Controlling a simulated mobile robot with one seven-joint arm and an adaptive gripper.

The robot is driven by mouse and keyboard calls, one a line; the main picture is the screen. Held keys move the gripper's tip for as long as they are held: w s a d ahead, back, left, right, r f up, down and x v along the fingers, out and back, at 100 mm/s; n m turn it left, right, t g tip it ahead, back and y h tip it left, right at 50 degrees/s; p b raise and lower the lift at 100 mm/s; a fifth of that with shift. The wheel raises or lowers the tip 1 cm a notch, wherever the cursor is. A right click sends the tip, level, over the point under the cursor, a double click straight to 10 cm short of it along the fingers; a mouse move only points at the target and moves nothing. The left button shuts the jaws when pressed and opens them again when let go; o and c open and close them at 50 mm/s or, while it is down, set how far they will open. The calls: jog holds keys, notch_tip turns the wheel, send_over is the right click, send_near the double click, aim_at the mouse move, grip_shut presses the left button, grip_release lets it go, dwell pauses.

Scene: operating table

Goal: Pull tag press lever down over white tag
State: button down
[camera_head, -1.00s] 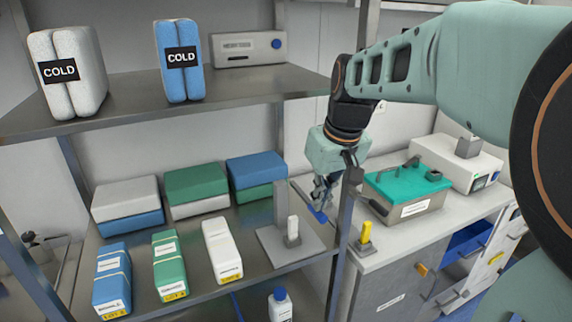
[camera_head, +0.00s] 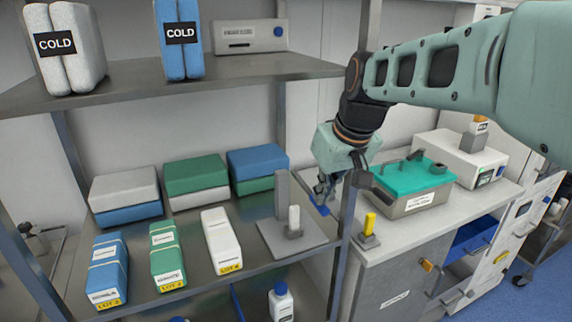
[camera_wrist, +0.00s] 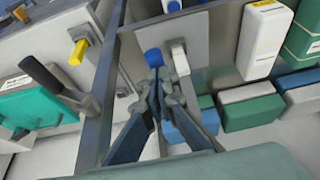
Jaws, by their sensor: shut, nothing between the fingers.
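The tag press stands on the middle shelf, with a flat grey base plate (camera_head: 270,240) and an upright grey post (camera_head: 282,195). A white tag (camera_head: 294,217) stands upright in a small grey holder on the plate. The lever's blue end (camera_head: 319,209) sticks out to the right of the press. My gripper (camera_head: 325,196) is shut and empty, pointing down close by that blue end. In the wrist view, the fingertips (camera_wrist: 160,85) are right beside the blue end (camera_wrist: 154,57), with the white tag (camera_wrist: 180,60) just to its right. Whether they touch the lever I cannot tell.
A shelf upright (camera_head: 346,215) stands close to my gripper on the right. Several boxes, including a white one (camera_head: 220,240), fill the shelf to the left. On the right counter are a teal-topped box (camera_head: 412,185) and a yellow-handled switch (camera_head: 369,227).

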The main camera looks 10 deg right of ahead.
aim_at(325, 208)
jog(key=shift+s+d+f+t+y+b, duration=0.15)
jog(key=shift+f+t+b, duration=0.4)
jog(key=shift+b, duration=0.9)
jog(key=shift+a+f+t+y+b, duration=0.1)
jog(key=shift+f+t+b, duration=0.15)
jog(key=shift+f+b, duration=0.9)
jog(key=shift+s+d+f+t+y+b, duration=0.15)
jog(key=shift+f+t+b, duration=0.25)
jog(key=shift+b, duration=1.4)
jog(key=t+b, duration=0.1)
jog(key=b, duration=0.2)
jog(key=f+t+b, duration=0.1)
jog(key=b, duration=0.3)
jog(key=shift+w+a+f+y, duration=0.2)
jog(key=shift+w+f+y, duration=0.1)
jog(key=shift+y, duration=0.1)
jog(key=shift+r, duration=0.15)
jog(key=shift+r+p, duration=0.55)
jog(key=shift+r, duration=0.1)
